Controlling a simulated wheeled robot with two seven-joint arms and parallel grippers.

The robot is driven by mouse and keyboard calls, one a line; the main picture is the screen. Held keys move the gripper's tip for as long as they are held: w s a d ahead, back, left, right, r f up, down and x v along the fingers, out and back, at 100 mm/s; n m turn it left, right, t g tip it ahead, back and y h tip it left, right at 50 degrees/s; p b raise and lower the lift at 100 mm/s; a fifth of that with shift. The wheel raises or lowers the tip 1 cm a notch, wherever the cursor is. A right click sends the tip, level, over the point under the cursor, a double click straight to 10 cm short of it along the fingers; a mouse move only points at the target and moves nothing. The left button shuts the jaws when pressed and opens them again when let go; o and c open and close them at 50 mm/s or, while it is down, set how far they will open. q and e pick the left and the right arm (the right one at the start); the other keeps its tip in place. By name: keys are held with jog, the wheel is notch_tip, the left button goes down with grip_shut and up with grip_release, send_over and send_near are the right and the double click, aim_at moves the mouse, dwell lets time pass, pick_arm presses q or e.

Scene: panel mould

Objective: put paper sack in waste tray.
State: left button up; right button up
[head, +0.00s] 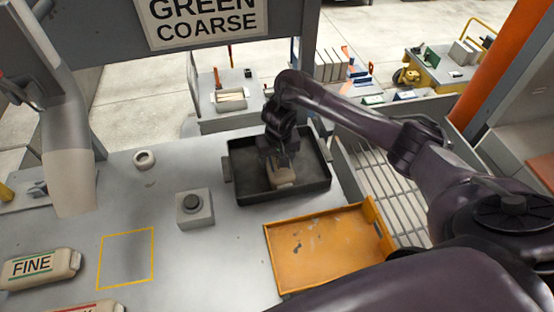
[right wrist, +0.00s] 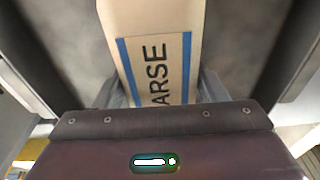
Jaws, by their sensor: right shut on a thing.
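A tan paper sack (head: 283,178) is in my right gripper (head: 279,160), low inside the dark grey tray (head: 312,195) at the middle of the bench. In the right wrist view the sack (right wrist: 150,25) carries blue stripes and the letters "ARSE"; the start of the word is hidden. My right gripper is shut on it, with the dark tray around it. I cannot tell whether the sack touches the tray floor. An orange tray (head: 325,246), empty and scuffed, lies nearer to me. No label shows which tray is for waste. My left gripper is not in view.
A "FINE" sack (head: 40,268) lies at left, another sack (head: 90,307) at the bottom edge. A yellow outlined square (head: 127,258), a button box (head: 195,208) and a white ring (head: 145,160) are on the bench. A slatted rack (head: 385,190) stands right of the dark tray.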

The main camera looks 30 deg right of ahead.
jog(key=o, duration=1.1)
jog(key=shift+f, duration=0.15)
jog(key=shift+c, duration=0.2)
jog(key=r+p, duration=0.2)
jog(key=r, duration=0.1)
jog(key=s+r+p, duration=0.1)
jog(key=r+p, duration=0.1)
jog(key=r, duration=0.2)
jog(key=r+p, duration=0.2)
jog(key=r, duration=0.2)
jog(key=shift+s+a, duration=0.1)
jog(key=shift+s, duration=0.05)
jog(key=shift+s+a+r+p, duration=0.1)
jog(key=shift+r+p, duration=0.35)
jog(key=shift+r, duration=0.2)
